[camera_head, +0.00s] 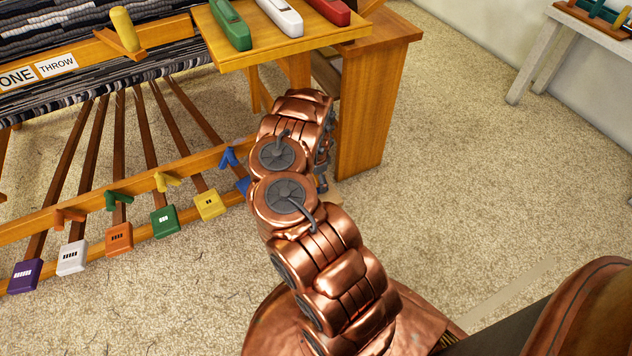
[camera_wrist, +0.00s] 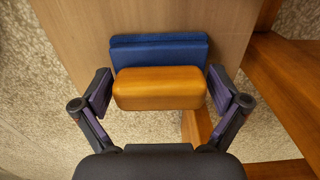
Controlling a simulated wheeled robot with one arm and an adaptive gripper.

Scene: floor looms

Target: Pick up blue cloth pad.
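The blue cloth pad (camera_wrist: 160,50) shows in the wrist view as a flat dark blue slab against a wooden panel (camera_wrist: 85,30). An orange-brown wooden block (camera_wrist: 160,88) with rounded edges is in front of it, nearer my gripper, and covers its lower part. I cannot tell whether block and pad are joined. My gripper (camera_wrist: 160,82) is open, with one finger on each side of the block and the fingertips near the pad's ends. Any contact is not clear. In the head view my arm hides the gripper and the pad.
The loom's shelf (camera_head: 275,45) holds green (camera_head: 230,25), white (camera_head: 280,15) and red (camera_head: 327,8) shuttles above my arm. A wooden side panel (camera_head: 372,105) stands just right of it. Coloured pedals (camera_head: 165,221) line the left. Carpet (camera_head: 490,190) is clear at right.

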